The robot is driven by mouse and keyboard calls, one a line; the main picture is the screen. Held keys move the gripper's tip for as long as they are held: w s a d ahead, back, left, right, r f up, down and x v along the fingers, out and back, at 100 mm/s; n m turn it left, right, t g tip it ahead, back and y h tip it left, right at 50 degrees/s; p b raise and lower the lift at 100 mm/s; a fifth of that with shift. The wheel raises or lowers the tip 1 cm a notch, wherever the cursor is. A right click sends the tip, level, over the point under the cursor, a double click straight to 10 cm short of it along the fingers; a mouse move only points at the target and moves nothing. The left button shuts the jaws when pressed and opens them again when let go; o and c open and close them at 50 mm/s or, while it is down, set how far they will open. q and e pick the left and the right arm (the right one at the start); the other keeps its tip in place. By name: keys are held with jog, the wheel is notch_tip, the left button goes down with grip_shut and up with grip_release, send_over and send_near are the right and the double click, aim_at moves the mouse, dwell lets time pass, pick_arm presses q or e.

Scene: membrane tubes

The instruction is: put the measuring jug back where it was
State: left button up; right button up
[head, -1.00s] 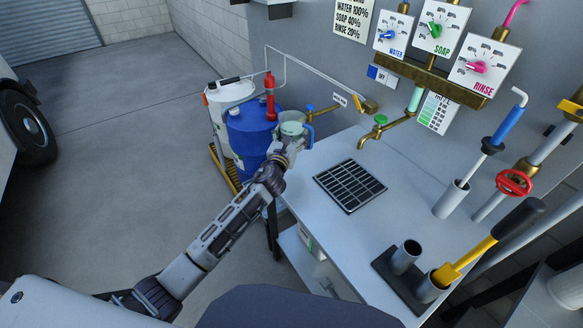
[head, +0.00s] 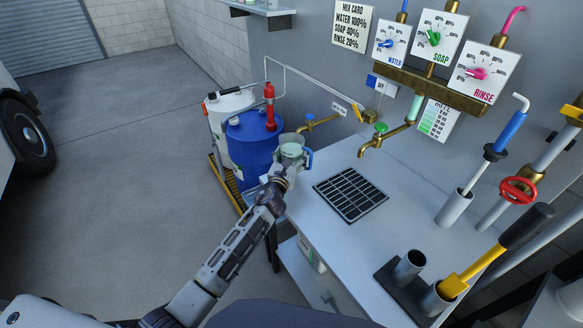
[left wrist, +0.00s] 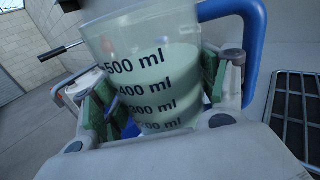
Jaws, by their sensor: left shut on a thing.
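The measuring jug (head: 292,152) is a clear cup with a blue handle, held near the left end of the bench, just right of the blue drum. In the left wrist view the jug (left wrist: 150,75) fills the middle, slightly tilted, with black ml marks and pale green liquid; its handle is at the right. My left gripper (head: 282,174) is shut around the jug's lower part, with green pads (left wrist: 155,95) on both sides. I cannot tell whether the jug's base touches the bench. My right gripper is not in view.
The bench (head: 315,255) has a black drain grate (head: 350,191) right of the jug, with a brass tap (head: 370,143) behind it. A blue drum (head: 250,140) and white drum (head: 222,112) stand left. Grey tube holders (head: 408,268) stand at the front right. Bare bench surrounds the grate.

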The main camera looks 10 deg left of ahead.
pick_arm(q)
jog(key=shift+f, duration=0.55)
notch_tip(320, 180, down, 2)
jog(key=shift+f+b, duration=0.1)
jog(key=shift+b, duration=0.6)
jog(key=shift+f, duration=0.4)
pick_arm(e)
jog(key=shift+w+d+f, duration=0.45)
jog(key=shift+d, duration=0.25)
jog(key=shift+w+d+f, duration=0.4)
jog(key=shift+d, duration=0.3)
pick_arm(q)
jog(key=shift+f+b, duration=0.15)
jog(key=shift+b, duration=0.15)
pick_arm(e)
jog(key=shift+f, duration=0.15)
